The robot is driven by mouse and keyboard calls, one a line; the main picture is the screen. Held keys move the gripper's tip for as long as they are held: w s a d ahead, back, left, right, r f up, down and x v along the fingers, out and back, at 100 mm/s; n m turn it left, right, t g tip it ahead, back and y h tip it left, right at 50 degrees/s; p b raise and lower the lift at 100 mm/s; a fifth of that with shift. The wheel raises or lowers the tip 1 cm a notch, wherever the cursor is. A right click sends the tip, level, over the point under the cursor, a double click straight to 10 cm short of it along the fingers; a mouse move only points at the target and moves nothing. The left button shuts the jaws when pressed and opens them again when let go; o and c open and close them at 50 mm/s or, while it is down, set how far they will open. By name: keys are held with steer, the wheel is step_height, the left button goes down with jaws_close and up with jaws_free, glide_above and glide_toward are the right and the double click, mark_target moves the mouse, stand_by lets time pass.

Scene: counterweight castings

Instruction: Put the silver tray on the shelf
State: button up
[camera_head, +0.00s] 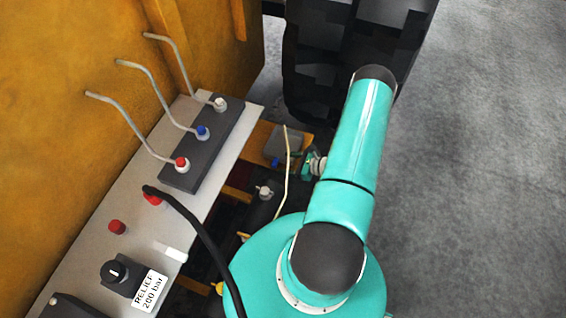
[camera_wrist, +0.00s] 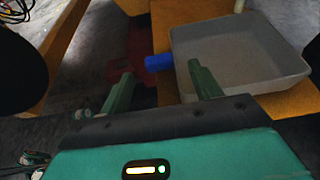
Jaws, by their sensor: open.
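The silver tray (camera_wrist: 240,90) is a shallow grey open box and looks empty in the wrist view. It rests on an orange-yellow surface and also shows in the head view (camera_head: 283,146). A short blue handle (camera_wrist: 159,62) sticks out from its left side. My gripper (camera_wrist: 160,78) is open, with the blue handle just beyond and between its fingertips, not gripped. The right finger overlaps the tray's near left corner in the picture; I cannot tell whether they touch. In the head view my gripper (camera_head: 308,165) is small and partly hidden by my arm. I cannot tell which surface is the shelf.
A grey panel (camera_head: 130,222) with three bent levers, red buttons and a knob lies at the left. A black hose (camera_head: 203,232) arcs from it. A large dark tyre-like form (camera_head: 318,60) stands behind. The grey floor at the right is clear.

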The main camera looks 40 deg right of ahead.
steer(key=v, duration=0.9)
steer(key=shift+d, duration=0.1)
steer(key=shift+r, duration=0.1)
